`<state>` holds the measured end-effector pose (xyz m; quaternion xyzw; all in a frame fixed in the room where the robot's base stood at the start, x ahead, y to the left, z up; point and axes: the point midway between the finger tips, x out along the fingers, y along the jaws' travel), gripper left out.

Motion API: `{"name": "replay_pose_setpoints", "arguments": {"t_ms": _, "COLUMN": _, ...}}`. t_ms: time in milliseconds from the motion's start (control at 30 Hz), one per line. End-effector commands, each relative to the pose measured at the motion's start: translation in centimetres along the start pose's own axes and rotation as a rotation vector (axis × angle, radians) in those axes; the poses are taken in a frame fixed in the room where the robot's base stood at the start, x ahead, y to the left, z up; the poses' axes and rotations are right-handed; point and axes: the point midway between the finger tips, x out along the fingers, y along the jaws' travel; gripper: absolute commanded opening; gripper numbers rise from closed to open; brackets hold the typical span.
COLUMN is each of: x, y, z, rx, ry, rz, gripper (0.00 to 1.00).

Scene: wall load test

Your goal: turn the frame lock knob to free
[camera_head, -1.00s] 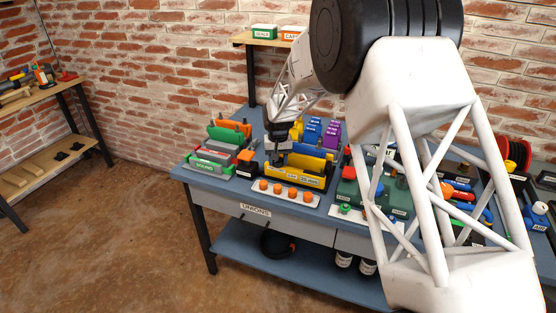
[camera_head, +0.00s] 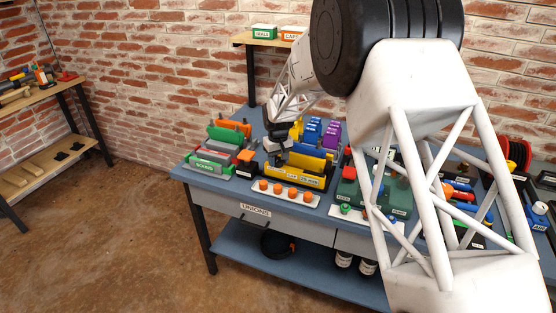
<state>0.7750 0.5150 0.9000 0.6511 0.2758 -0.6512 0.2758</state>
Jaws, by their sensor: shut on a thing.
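My gripper (camera_head: 279,160) points down at the left end of a fixture with a yellow front (camera_head: 295,174) and blue and yellow upright panels, on the blue workbench (camera_head: 214,185). The jaws are shut on a small part there, which I take to be the frame lock knob. The knob is hidden by the fingers and too small to make out, so its setting cannot be read.
A green, red and grey fixture (camera_head: 209,168) stands close on the left. A white strip with several orange knobs (camera_head: 285,193) lies in front. Blue and purple blocks stand behind. A green box (camera_head: 372,196) is to the right. My arm hides much of the right side.

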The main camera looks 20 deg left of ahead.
Motion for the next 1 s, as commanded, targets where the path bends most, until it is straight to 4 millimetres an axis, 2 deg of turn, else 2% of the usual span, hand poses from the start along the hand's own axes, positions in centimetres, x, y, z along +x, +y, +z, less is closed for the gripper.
{"name": "replay_pose_setpoints", "arguments": {"t_ms": 33, "x": 0.0, "y": 0.0, "z": 0.0, "rx": 0.000, "ry": 0.000, "rz": 0.000, "gripper": 0.45}}
{"name": "replay_pose_setpoints", "arguments": {"t_ms": 200, "x": 0.0, "y": 0.0, "z": 0.0, "rx": 0.000, "ry": 0.000, "rz": 0.000, "gripper": 0.69}}
{"name": "replay_pose_setpoints", "arguments": {"t_ms": 467, "x": 0.0, "y": 0.0, "z": 0.0, "rx": 0.001, "ry": 0.000, "rz": 0.000, "gripper": 0.69}}
{"name": "replay_pose_setpoints", "arguments": {"t_ms": 667, "x": -0.8, "y": 0.0, "z": 0.0, "rx": 0.001, "ry": 0.001, "rz": 0.000, "gripper": 0.69}}
{"name": "replay_pose_setpoints", "arguments": {"t_ms": 1000, "x": -4.6, "y": 0.0, "z": 0.0, "rx": 0.001, "ry": 0.002, "rz": 0.000, "gripper": 0.69}}
